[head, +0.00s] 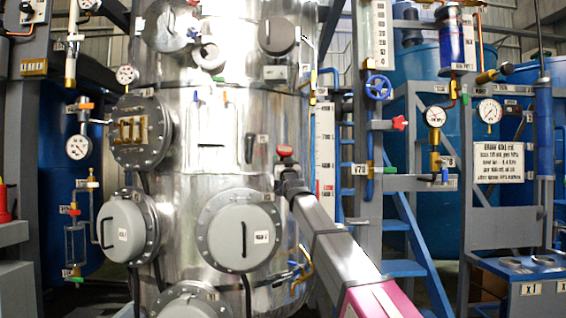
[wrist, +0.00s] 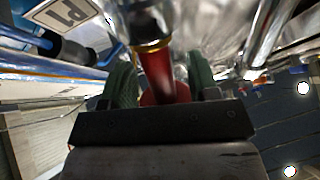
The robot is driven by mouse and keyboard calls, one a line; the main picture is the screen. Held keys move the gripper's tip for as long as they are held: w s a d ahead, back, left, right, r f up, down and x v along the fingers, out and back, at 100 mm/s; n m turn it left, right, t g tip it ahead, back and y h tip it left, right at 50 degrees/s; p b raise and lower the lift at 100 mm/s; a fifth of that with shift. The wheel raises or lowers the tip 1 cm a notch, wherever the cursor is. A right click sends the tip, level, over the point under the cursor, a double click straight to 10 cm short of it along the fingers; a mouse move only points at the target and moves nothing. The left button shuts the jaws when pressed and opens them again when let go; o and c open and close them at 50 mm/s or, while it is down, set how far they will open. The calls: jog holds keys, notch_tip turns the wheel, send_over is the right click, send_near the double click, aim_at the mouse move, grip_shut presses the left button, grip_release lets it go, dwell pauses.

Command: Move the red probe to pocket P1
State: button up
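The red probe (wrist: 158,75) shows in the wrist view between the two green finger pads of my gripper (wrist: 162,85). The pads lie close on both sides of its wide red part, and my gripper looks shut on it. A shiny metal cylinder with a brass-coloured ring (wrist: 150,45) is in line with the probe's far end. Whether the probe sits inside it or only in front of it I cannot tell. A white P1 label (wrist: 65,14) is at the upper left. In the head view my gripper (head: 287,168) is at the steel vessel's right side, just below a red piece (head: 284,151).
The large steel vessel (head: 205,150) with round grey hatches fills the middle of the head view. Blue stairs (head: 408,240), a blue handwheel (head: 378,87), gauges (head: 435,116) and pipes stand to the right. Bright metal pipes (wrist: 265,35) run close to my gripper's right.

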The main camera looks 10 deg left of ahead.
jog(key=v, duration=1)
jog(key=shift+s+d+f, duration=0.2)
jog(key=shift+s+f, duration=0.05)
dwell(1.7)
